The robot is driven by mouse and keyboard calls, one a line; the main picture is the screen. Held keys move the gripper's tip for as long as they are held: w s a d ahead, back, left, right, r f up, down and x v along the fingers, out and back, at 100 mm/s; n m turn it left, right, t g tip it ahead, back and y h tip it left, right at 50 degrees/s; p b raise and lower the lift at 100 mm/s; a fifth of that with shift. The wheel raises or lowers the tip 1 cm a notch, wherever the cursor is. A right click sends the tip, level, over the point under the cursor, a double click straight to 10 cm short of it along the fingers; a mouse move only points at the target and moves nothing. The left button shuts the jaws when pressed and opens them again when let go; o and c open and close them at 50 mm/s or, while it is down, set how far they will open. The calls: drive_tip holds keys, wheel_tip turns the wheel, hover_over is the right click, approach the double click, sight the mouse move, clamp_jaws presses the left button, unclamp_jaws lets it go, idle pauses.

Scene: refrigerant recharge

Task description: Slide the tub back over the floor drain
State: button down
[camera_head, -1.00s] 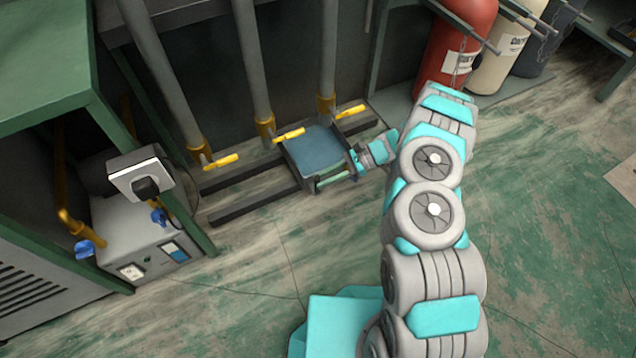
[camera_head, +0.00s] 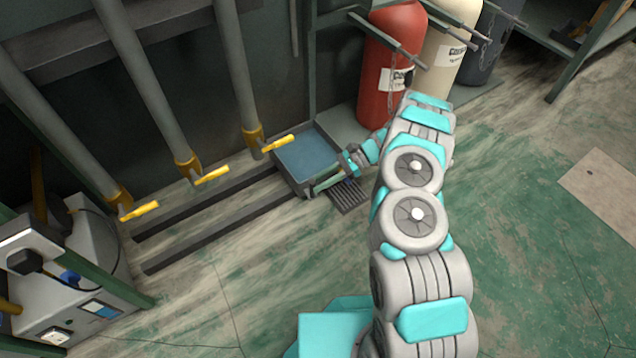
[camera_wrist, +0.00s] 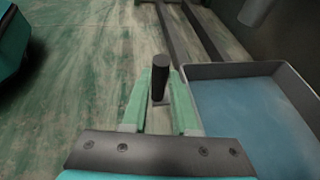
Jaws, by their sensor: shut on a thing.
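The tub (camera_head: 306,160) is a shallow dark tray with blue liquid in it. It sits at the right end of two dark floor rails (camera_head: 215,230), right of the third pipe. The floor drain (camera_head: 347,196) is a dark slotted grate at the tub's front right corner; my gripper hides part of it. My gripper (camera_head: 328,182) is at the tub's front side, shut on its dark handle. In the wrist view the handle (camera_wrist: 160,78) stands between the green fingers (camera_wrist: 160,98), with the tub (camera_wrist: 255,110) to the right.
Three pipes with yellow valve levers (camera_head: 211,176) stand behind the rails; one lever (camera_head: 278,143) reaches close to the tub's back left. Gas cylinders (camera_head: 388,70) stand at the back right. A grey machine (camera_head: 75,255) is at left.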

drive_tip(key=shift+w+d, duration=0.15)
drive_tip(key=shift+d, duration=0.05)
drive_tip(key=c, duration=1)
unclamp_jaws()
drive_tip(key=shift+d, duration=0.1)
drive_tip(key=o, duration=0.3)
drive_tip(key=v, duration=0.7)
drive_tip(key=shift+w+d+r+p, duration=0.1)
drive_tip(key=shift+d+p, duration=0.2)
drive_tip(key=shift+d, duration=0.05)
